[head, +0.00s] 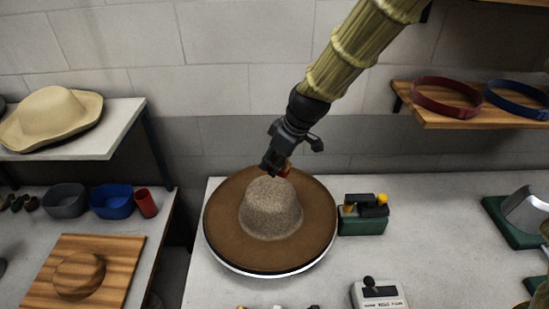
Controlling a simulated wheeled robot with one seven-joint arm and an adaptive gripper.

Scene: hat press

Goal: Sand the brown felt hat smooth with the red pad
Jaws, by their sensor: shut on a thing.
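The brown felt hat (317,225) sits upright in the middle of the table, with a wide flat brim over a pale round base. Its crown (270,210) looks speckled and paler than the brim. My gripper (276,168) comes down from the upper right behind the crown, its fingers low over the far part of the hat. It is shut on the red pad (285,171), of which only a small red edge shows. I cannot tell whether the pad touches the hat.
A green device with a yellow knob (363,222) stands close to the brim's right. A white control box (379,294) is at the front. Left are a wooden board (112,252), bowls (112,201) and a tan hat (50,115). A shelf (480,118) holds hat bands.

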